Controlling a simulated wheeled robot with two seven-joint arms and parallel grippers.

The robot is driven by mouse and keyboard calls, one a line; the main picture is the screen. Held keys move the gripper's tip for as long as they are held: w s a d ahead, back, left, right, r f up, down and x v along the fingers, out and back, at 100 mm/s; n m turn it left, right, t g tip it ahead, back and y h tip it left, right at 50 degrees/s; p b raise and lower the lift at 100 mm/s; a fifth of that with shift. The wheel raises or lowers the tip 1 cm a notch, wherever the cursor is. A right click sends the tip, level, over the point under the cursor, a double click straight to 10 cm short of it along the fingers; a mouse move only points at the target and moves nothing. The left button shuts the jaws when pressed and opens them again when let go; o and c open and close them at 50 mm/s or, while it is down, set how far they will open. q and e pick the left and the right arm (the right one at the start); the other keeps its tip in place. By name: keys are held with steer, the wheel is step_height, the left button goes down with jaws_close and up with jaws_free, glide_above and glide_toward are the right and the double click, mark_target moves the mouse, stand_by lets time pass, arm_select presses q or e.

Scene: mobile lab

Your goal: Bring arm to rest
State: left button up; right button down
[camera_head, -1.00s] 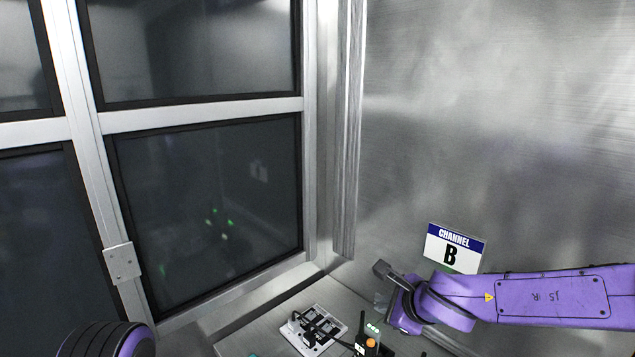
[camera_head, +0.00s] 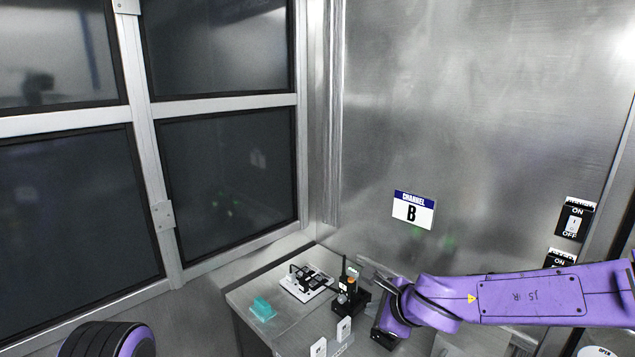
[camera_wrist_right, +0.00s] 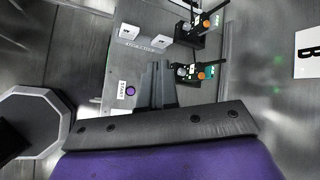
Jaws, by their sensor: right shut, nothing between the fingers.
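My right arm (camera_head: 530,295) is purple and reaches in from the right in the head view, with its wrist low over the right side of the bench. In the right wrist view my right gripper (camera_wrist_right: 160,66) is shut, its dark fingers together with nothing between them. The bench's grey top lies below the fingers, and they appear apart from the devices. Of my left arm only a rounded purple and black part (camera_head: 106,340) shows at the bottom left of the head view. My left gripper is out of view.
A bench (camera_head: 240,297) in the corner carries a white plate with black parts (camera_head: 308,283), a teal block (camera_head: 263,309) and black devices with orange knobs (camera_wrist_right: 205,73). A "CHANNEL B" sign (camera_head: 413,210) and ON/OFF switches (camera_head: 574,220) are on the metal wall. Window panels (camera_head: 228,170) stand left.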

steer(key=s+d+f+n+g+h, duration=0.1)
steer(key=s+d+f+n+h, duration=0.15)
steer(key=s+f, duration=0.4)
steer(key=s+d+f+n+g+h, duration=0.1)
steer(key=s+d+f+g, duration=0.2)
steer(key=f, duration=0.7)
steer(key=s+d+f+n+h, duration=0.2)
steer(key=s+d+f, duration=0.25)
steer(key=f, duration=0.35)
steer(key=s+d+f+n+h, duration=0.1)
steer(key=s+d+f+n, duration=0.2)
steer(key=s, duration=0.4)
steer(key=s+d+f+n+g, duration=0.1)
steer(key=s+d+f+n, duration=0.15)
steer(key=s, duration=0.35)
steer(key=s+d+f+n+h, duration=0.1)
steer(key=s+d+f+n, duration=0.15)
steer(key=s, duration=0.45)
arm_select(q)
step_height(320, 180, down, 14)
steer(key=b, duration=1.3)
steer(key=shift+w+b, duration=0.3)
steer(key=shift+b, duration=0.05)
arm_select(e)
step_height(320, 180, down, 14)
steer(key=n, duration=0.1)
steer(key=shift+s, duration=0.45)
